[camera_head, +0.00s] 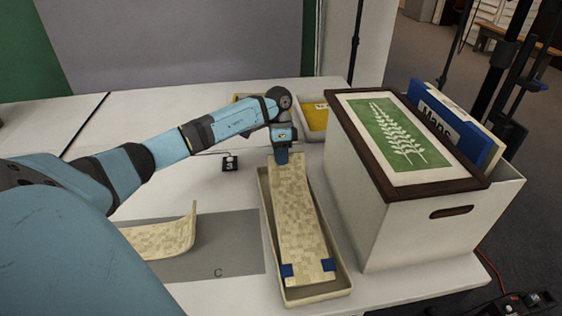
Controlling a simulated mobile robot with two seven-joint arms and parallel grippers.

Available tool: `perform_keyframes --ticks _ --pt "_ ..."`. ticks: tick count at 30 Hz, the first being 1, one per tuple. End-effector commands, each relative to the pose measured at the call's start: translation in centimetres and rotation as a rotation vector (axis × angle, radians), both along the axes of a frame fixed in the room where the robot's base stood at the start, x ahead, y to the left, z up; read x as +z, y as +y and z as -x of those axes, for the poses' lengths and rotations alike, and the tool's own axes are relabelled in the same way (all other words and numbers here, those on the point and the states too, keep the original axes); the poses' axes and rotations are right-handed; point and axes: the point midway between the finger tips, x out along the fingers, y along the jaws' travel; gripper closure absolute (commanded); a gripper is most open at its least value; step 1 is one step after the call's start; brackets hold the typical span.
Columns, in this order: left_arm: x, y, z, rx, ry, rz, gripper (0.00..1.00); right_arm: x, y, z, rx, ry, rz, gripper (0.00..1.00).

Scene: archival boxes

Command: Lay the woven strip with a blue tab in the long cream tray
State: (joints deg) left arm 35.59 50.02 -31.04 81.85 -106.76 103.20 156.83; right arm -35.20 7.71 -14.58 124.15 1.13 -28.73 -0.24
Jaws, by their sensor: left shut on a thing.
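The woven strip (303,215) is pale and checkered, with blue at its two near corners. It stretches lengthwise over the long cream tray (319,297), within the tray's outline. Its near end appears low inside the tray, and its far end is at my left gripper (282,154). The left gripper is shut on that far end, at the far end of the tray. I cannot tell whether the strip touches the tray floor all along. The gripper's fingertips are partly hidden. My right gripper is not in view.
Another pale woven strip (165,238), its right end curled up, lies on a grey mat (230,256) marked C. A white box (390,215) with a framed fern picture (396,135) stands close right of the tray. Yellow-lined trays (316,117) and a small black block (230,163) are behind.

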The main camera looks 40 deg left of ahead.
Motion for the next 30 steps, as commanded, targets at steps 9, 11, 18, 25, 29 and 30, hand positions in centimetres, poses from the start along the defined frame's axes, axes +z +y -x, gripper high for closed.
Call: perform_keyframes --ticks 9,11,18,25,29,30 --pt "-1.8 0.0 0.0 -0.001 -0.002 0.0 1.0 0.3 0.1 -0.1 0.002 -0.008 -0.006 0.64" --pt "-1.8 0.0 0.0 -0.001 -0.001 -0.001 1.0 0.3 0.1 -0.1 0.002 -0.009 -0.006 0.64" --pt "-2.0 0.0 0.0 -0.001 0.0 0.0 0.65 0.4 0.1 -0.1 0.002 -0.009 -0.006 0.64" --pt "-1.9 0.0 0.0 -0.001 0.0 0.0 0.65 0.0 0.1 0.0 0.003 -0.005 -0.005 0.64" --pt "-0.9 0.2 -0.2 0.0 -0.003 0.0 0.65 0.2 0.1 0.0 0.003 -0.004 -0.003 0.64" --pt "-0.4 0.3 -0.3 0.0 -0.003 0.0 0.65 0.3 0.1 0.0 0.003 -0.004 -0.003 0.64"
